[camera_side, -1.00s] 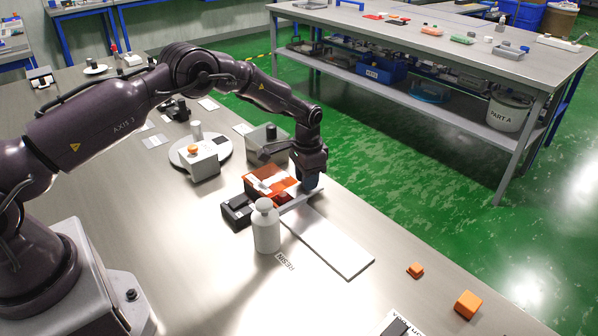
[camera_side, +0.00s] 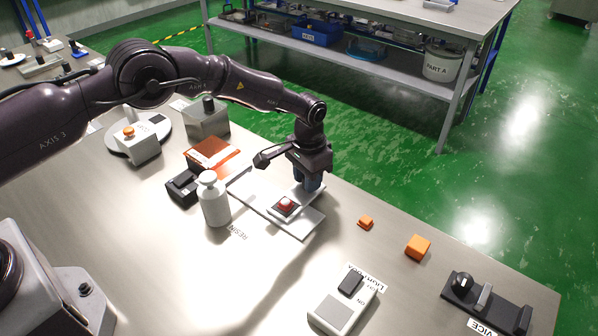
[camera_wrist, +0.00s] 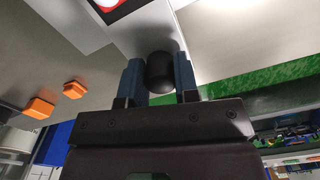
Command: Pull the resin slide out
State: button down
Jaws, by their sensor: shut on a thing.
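The resin slide (camera_side: 300,206) is a flat, pale plate lying out on the long white plate (camera_side: 265,215), away from the orange-topped block (camera_side: 212,153). A red piece (camera_side: 286,202) in a dark square seat sits on it; part of it shows at the top of the wrist view (camera_wrist: 108,3). My gripper (camera_side: 309,186) is at the slide's outer end. In the wrist view, its blue fingers (camera_wrist: 160,80) are shut on a dark round knob (camera_wrist: 160,70). The knob is hidden in the side view.
A white bottle (camera_side: 213,200) stands beside the white plate, near the RESIN label. Two orange blocks (camera_side: 417,247) (camera_side: 366,223) lie to the right. A light box (camera_side: 340,302) and a dark device (camera_side: 485,303) are at the front right. The table edge is close behind my gripper.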

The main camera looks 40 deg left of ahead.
jog(key=shift+d+r, duration=0.1)
jog(key=shift+d, duration=0.35)
jog(key=c, duration=0.9)
grip_release()
jog(key=shift+o, duration=0.2)
jog(key=shift+a, duration=0.1)
jog(key=shift+a+r, duration=0.1)
jog(key=shift+r, duration=0.05)
notch_tip(320, 180, up, 13)
jog(key=shift+f, duration=0.2)
